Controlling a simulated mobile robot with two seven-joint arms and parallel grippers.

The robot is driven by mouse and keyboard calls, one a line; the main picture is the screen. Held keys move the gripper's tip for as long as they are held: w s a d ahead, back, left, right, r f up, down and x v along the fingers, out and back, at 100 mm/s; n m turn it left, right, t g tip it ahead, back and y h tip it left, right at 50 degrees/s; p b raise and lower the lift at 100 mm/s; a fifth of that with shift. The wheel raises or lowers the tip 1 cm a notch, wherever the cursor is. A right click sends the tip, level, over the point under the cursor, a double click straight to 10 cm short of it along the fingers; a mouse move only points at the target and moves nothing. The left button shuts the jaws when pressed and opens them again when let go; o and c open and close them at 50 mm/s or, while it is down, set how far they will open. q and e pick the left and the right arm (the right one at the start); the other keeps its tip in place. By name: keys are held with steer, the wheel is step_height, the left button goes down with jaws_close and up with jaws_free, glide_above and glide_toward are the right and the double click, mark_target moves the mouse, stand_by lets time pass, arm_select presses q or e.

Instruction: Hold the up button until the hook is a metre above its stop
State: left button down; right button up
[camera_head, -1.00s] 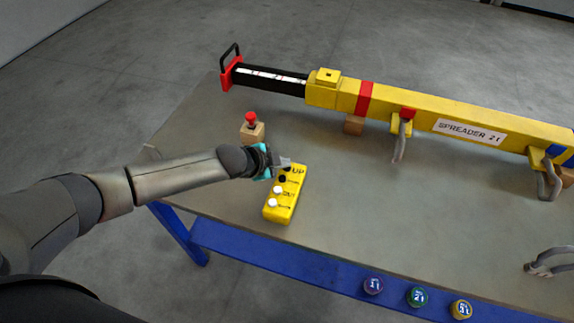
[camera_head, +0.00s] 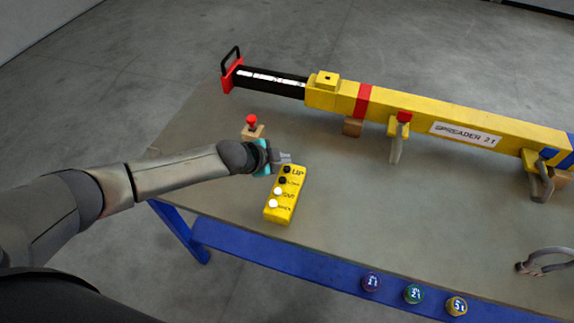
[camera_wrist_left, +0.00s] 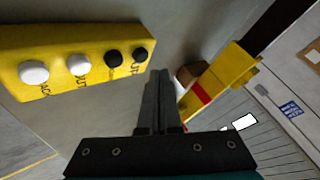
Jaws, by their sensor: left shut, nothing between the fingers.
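A yellow push-button pendant (camera_head: 284,205) lies on the table with two black and two white buttons. The black button beside the word UP (camera_head: 287,170) is at its far end and also shows in the left wrist view (camera_wrist_left: 141,53). My left gripper (camera_head: 286,158) is shut and empty, just beyond the pendant's UP end. In the left wrist view its fingers (camera_wrist_left: 158,76) are beside the UP button, not covering it. I see no finger on the button. My right gripper is not in view. I cannot make out a crane hook or its stop.
A yellow spreader beam (camera_head: 410,118) with grey hanging hooks (camera_head: 396,145) lies across the back of the table. A red-knobbed wooden block (camera_head: 252,131) stands beyond my left wrist. A curved grey piece (camera_head: 545,261) is at right. Several labelled discs (camera_head: 413,293) sit along the blue front rail.

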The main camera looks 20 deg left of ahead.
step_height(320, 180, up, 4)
steer(key=p, duration=0.3)
